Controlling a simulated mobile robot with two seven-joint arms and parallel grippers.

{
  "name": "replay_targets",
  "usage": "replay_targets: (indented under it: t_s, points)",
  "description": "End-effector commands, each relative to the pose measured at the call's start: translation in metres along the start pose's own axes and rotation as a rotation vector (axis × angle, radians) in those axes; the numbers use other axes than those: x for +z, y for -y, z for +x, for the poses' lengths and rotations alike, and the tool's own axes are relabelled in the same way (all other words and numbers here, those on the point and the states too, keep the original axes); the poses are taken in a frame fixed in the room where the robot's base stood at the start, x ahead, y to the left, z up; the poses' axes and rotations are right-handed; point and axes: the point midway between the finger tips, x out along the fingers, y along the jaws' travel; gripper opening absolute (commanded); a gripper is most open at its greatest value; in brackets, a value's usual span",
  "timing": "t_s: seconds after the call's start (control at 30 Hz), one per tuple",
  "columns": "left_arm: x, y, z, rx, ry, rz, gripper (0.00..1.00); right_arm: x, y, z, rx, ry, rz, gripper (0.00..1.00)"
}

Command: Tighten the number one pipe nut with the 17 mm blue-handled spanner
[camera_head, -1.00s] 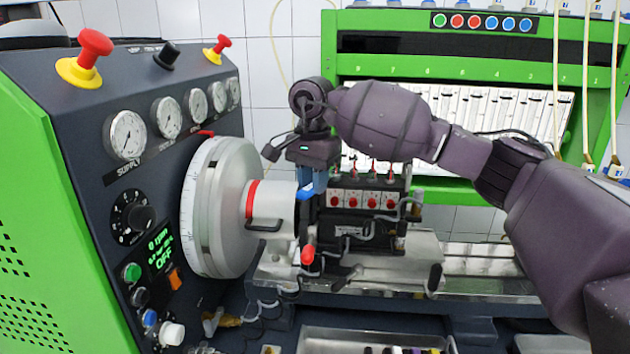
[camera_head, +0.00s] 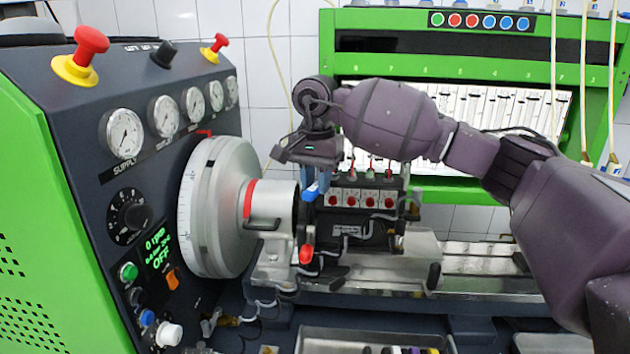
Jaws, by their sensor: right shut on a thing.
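My right gripper (camera_head: 314,180) points down at the left end of the pump (camera_head: 362,205), near its top edge. It is shut on the blue-handled spanner (camera_head: 311,193), of which only a short blue part shows between and below the fingers. The spanner's jaw is not clear to see. The pump carries a row of white blocks with red dots and several thin red-tipped pipes on top. The number one pipe nut cannot be told apart; the gripper and arm cover part of the pump's top. My left gripper is not in view.
A large silver flywheel (camera_head: 213,207) stands close left of the pump. The control panel (camera_head: 165,150) with gauges and knobs is further left. A tray (camera_head: 330,340) with tools lies at the bottom. A green frame with measuring tubes stands behind.

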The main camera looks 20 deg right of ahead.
Motion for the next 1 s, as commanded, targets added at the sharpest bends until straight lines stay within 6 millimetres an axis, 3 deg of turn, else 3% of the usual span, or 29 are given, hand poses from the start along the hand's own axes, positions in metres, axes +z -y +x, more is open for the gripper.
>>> replay_targets:
  t_s: [0.37, 1.0]
  points:
    - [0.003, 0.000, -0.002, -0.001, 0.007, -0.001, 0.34, 0.002, 0.000, -0.001, -0.001, 0.000, 0.000, 0.00]
    - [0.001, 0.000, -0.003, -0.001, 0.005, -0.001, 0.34, 0.023, 0.000, 0.000, 0.000, 0.001, -0.001, 0.00]
